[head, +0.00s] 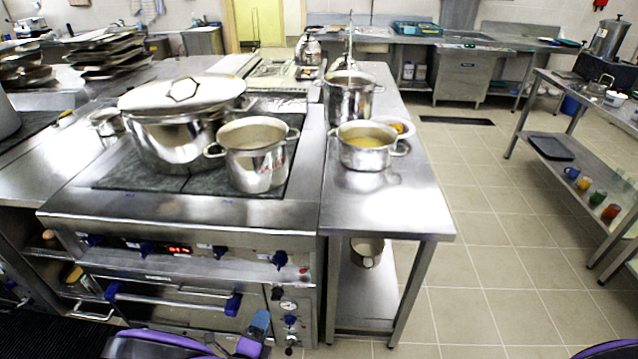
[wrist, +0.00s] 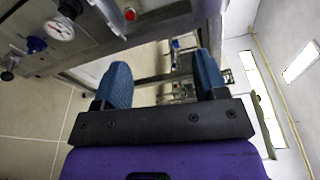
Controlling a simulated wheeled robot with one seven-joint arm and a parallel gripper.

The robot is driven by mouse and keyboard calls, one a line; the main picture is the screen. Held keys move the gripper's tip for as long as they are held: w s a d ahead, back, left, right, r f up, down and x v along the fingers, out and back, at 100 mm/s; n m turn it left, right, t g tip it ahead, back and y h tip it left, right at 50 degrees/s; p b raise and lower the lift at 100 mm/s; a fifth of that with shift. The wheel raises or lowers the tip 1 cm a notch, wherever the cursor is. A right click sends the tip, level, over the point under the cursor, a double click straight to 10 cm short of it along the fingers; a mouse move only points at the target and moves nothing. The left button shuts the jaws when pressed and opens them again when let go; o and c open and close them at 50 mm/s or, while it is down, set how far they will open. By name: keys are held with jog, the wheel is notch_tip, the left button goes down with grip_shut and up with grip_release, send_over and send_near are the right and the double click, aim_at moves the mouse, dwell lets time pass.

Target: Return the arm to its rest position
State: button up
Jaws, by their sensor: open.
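My gripper (wrist: 163,78) shows in the wrist view with its two blue fingers wide apart and nothing between them. In the head view only a small part of my gripper (head: 259,325) shows at the bottom, with a blue fingertip and a purple body. It is low, in front of the stove's lower front (head: 180,285). Most of my arm is outside the head view. In the wrist view a round gauge (wrist: 60,30) and a red button (wrist: 130,14) are at the upper left, beyond the fingers.
A large lidded stockpot (head: 180,140) and an open pot (head: 256,160) stand on the stove. A steel side table (head: 385,210) holds a pot with yellow contents (head: 364,155) and a taller pot (head: 350,100). Tiled floor (head: 480,260) is clear at right, before a shelf table (head: 570,165).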

jog(key=w+d+r+m+g+h, duration=0.2)
jog(key=w+d+r+m+g, duration=0.25)
jog(key=r+m, duration=0.35)
jog(key=w+d+r+m+g+h, duration=0.25)
jog(key=w+d+r+m, duration=0.2)
jog(key=r, duration=0.65)
jog(key=w+d+r+m+g+h, duration=0.1)
jog(key=w+d+r+m+g, duration=0.25)
jog(key=d+r+m, duration=0.45)
jog(key=d+r+m+g+y, duration=0.2)
jog(key=d+r+m+g, duration=0.3)
jog(key=r, duration=0.6)
jog(key=s+d+r+m+y, duration=0.2)
jog(key=s+d+r+m, duration=0.2)
jog(key=d+r+m, duration=0.3)
jog(key=s+d+r+m+y, duration=0.3)
jog(key=s+d+r+m, duration=0.2)
jog(key=d+r, duration=0.3)
jog(key=s+d+r+m+t+y, duration=0.1)
jog(key=s+d+r+m+t, duration=0.1)
jog(key=s+d+m, duration=0.2)
jog(key=s+d+r+m+t+y, duration=0.2)
jog(key=s+d+m, duration=0.2)
jog(key=s+m, duration=0.3)
jog(key=shift+s+r, duration=0.4)
jog(key=shift+s, duration=1.5)
jog(key=shift+m, duration=0.25)
